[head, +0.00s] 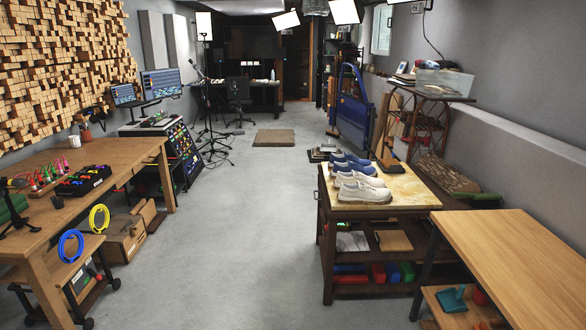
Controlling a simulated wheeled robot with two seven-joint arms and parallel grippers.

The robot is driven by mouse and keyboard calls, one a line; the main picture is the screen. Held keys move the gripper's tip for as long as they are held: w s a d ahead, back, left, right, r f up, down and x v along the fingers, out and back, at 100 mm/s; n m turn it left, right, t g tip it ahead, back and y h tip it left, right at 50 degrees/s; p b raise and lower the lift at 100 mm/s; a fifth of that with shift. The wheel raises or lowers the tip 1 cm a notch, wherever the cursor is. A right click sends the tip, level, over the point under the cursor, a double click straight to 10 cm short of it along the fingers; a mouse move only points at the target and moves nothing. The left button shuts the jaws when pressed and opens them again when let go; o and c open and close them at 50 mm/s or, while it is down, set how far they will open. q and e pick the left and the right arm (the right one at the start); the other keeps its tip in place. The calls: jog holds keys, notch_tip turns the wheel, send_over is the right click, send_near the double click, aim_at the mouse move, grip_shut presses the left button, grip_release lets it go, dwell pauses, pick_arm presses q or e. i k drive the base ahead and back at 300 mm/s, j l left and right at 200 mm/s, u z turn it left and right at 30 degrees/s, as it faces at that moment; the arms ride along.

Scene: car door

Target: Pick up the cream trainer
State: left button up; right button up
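A wooden-topped cart (412,200) stands right of centre with a row of shoes on it. The nearest shoe is a pale, cream-white trainer (364,193), lying on its sole with its toe to the right. Just behind it is another pale shoe (345,179), partly hidden. Dark blue shoes (353,167) stand behind these at the far end of the row. The two pale shoes look close in colour at this size. Neither of my grippers shows in the head view.
A bare wooden table (520,255) stands close to the cart's right. A workbench (130,160) with cables and tools runs along the left. A blue car door (354,110) stands behind the cart. The grey floor (235,230) between is open, with a low brown platform (274,138) farther back.

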aim_at(352, 178)
jog(key=i, duration=2.7)
jog(key=i+z, duration=0.15)
jog(key=i, duration=0.55)
jog(key=i+j+z, duration=0.15)
jog(key=i, duration=0.5)
jog(key=i+j, duration=0.05)
